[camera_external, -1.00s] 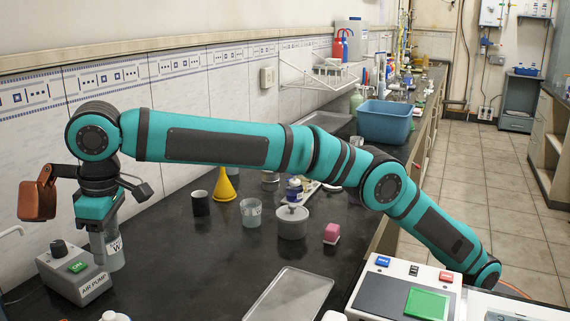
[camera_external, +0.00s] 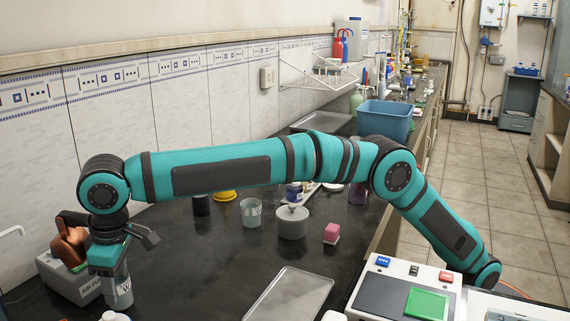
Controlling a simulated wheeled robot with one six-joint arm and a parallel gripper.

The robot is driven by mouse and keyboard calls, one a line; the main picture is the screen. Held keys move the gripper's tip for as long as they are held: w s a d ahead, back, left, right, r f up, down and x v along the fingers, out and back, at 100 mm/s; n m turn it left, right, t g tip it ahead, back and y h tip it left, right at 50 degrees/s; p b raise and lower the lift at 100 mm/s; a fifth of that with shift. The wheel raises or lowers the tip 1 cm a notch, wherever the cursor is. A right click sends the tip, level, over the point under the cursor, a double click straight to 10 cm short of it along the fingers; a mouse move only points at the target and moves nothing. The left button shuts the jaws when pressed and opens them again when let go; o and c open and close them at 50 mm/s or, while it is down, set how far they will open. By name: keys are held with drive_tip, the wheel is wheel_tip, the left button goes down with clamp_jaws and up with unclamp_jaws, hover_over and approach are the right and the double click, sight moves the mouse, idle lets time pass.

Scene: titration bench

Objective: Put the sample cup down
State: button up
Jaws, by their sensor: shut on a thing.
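My gripper (camera_external: 112,278) points down at the near left of the bench. It is shut on the sample cup (camera_external: 121,296), a pale, see-through cup with dark lettering on its side. The cup looks upright and is partly hidden by the gripper. I cannot tell whether its base touches the black bench top (camera_external: 190,270).
The grey air pump box (camera_external: 82,287) is close on the left, partly covered by my arm. Bench between cup and tray is clear.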

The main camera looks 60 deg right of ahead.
drive_tip(key=shift+f, duration=0.5)
drive_tip(key=shift+f, duration=0.1)
drive_tip(key=o, duration=1)
drive_tip(key=shift+s+d+r, duration=0.1)
drive_tip(key=shift+s+r, duration=0.1)
drive_tip(key=shift+r, duration=1.85)
drive_tip(key=shift+s+d+r, duration=0.15)
drive_tip(key=shift+s+r, duration=0.1)
drive_tip(key=shift+r, duration=1.75)
drive_tip(key=shift+s+d+r, duration=0.1)
drive_tip(key=shift+s+r, duration=0.1)
drive_tip(key=shift+r, duration=1.85)
